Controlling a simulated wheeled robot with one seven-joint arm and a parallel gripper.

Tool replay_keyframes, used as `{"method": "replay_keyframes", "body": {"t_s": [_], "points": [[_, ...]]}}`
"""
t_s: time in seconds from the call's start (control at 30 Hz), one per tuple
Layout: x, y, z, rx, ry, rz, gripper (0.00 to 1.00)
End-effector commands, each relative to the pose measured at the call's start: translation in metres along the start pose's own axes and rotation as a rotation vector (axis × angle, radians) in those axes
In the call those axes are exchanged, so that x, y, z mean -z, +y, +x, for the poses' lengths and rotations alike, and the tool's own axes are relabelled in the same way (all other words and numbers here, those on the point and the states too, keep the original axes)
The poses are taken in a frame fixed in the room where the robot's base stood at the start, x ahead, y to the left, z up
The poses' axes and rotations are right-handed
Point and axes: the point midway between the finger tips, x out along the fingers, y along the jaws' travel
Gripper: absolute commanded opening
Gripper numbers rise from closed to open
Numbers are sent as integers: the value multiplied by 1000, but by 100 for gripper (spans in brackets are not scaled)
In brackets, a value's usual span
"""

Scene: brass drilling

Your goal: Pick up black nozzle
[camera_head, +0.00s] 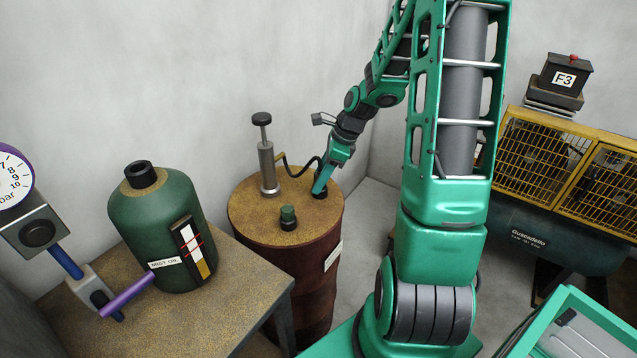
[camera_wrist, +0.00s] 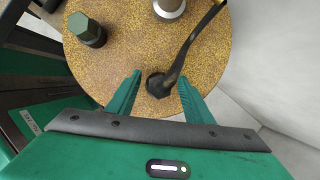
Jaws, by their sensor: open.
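The black nozzle (camera_wrist: 158,84) is on the speckled top of a brown drum (camera_head: 245,211), near its right edge, with a black hose running into it. In the wrist view it lies between the two green fingers of my gripper (camera_wrist: 160,92), with a gap to each finger. In the head view my gripper (camera_head: 320,186) reaches down over the nozzle and covers part of it. The gripper is open. I cannot tell how low the fingertips are relative to the nozzle.
A hand pump (camera_head: 268,165) stands at the back of the drum top and a green cap (camera_head: 288,217) at its front. Left is a table (camera_head: 215,300) with a green bottle (camera_head: 165,225) and a gauge (camera_head: 14,178). A yellow-caged machine (camera_head: 545,155) stands at right.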

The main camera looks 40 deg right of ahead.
Motion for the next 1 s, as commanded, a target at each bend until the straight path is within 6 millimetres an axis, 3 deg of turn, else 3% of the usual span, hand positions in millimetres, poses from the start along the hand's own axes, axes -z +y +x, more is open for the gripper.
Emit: {"method": "replay_keyframes", "body": {"t_s": [0.07, 0.1, 0.27, 0.3, 0.67, 1.0], "points": [[0, 0, 0, 0, 0, 0, 47], [0, 0, 0, 0, 0, 0, 42], [0, 0, 0, 0, 0, 0, 4], [0, 0, 0, 0, 0, 0, 0], [-2, -1, -4, 2, 0, -1, 0], [-20, 2, -42, 4, 0, -5, 0]]}}
